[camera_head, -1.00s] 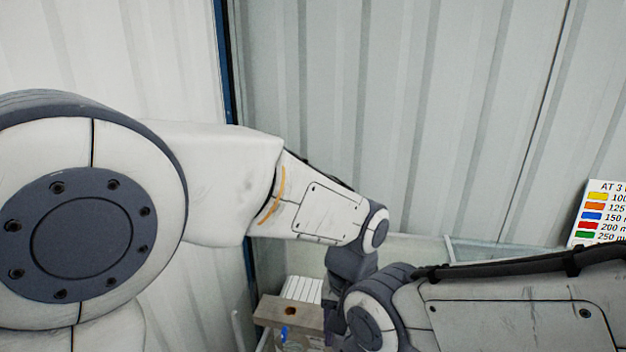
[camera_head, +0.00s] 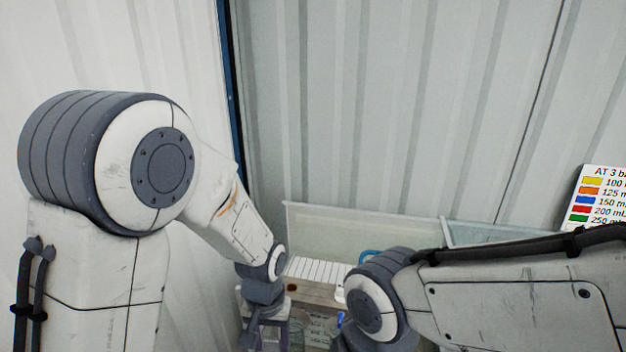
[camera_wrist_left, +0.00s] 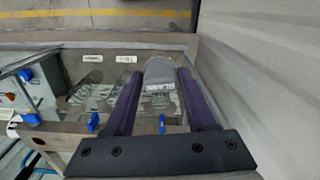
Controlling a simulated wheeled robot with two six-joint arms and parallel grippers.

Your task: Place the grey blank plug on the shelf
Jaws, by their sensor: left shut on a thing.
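The grey blank plug (camera_wrist_left: 160,72), a rounded grey piece with a small printed label, sits between the two purple fingers of my left gripper (camera_wrist_left: 160,80) in the left wrist view. The gripper is shut on it. In the head view my left gripper (camera_head: 266,328) points down at the bottom, beside the shelf (camera_head: 310,292), and the plug cannot be made out there. In the left wrist view the plug is over a grey-brown shelf edge (camera_wrist_left: 110,45) and clear bins with white labels. My right gripper is out of sight; only its arm shows.
Clear bins (camera_wrist_left: 85,95) with blue clips lie below the left gripper. A pale wall (camera_wrist_left: 250,70) stands close on its right. My right arm is close to my left gripper.

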